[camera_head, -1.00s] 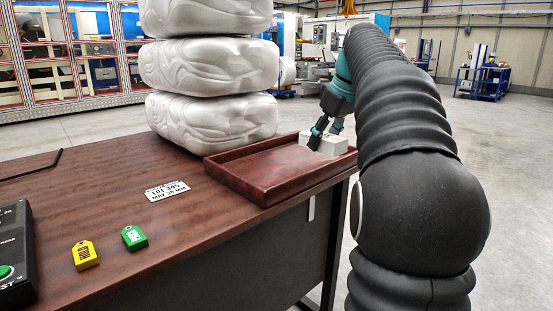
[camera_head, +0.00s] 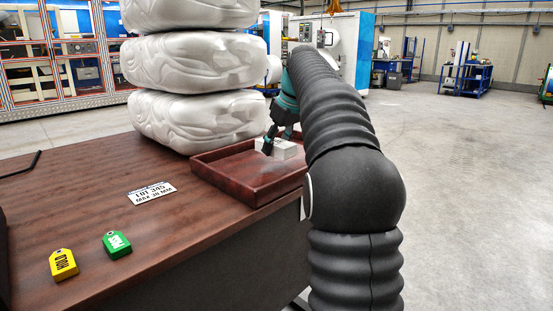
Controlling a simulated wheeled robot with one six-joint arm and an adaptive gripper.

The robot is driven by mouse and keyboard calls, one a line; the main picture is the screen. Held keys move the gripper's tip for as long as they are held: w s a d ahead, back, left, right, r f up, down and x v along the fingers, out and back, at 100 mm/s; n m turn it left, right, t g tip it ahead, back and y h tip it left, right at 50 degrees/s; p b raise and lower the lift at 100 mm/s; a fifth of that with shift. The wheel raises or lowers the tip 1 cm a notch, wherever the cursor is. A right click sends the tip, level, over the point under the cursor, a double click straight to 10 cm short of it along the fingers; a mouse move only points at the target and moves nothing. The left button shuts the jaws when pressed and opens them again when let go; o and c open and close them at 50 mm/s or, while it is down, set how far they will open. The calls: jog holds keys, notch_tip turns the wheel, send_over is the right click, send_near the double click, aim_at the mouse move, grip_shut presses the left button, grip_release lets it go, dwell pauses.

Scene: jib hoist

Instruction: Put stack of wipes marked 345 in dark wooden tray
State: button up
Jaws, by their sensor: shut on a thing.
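The stack of wipes (camera_head: 284,150) is a small white block at the far right part of the dark wooden tray (camera_head: 228,188). I cannot read a number on it from here. My gripper (camera_head: 270,142) is shut on the stack from above, its dark fingers tilted down at the block's left side. The stack appears within the tray's rim; I cannot tell whether it touches the tray floor. The rest of the tray is empty. My arm hides the tray's right end.
A yellow tag (camera_head: 63,264) and a green tag (camera_head: 117,244) lie near the front of the wooden table (camera_head: 90,190). White wrapped bales (camera_head: 195,75) stand stacked behind the tray.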

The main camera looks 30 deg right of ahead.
aim_at(277, 167)
jog(key=shift+f+b, duration=0.6)
jog(key=shift+f, duration=1.3)
jog(key=shift+f, duration=0.15)
jog(key=o, duration=1.3)
jog(key=p+v, duration=0.3)
jog(key=v, duration=0.8)
jog(key=shift+r, duration=0.4)
jog(key=shift+s+d+r, duration=0.1)
jog(key=shift+s+r, duration=0.05)
jog(key=shift+r, duration=0.1)
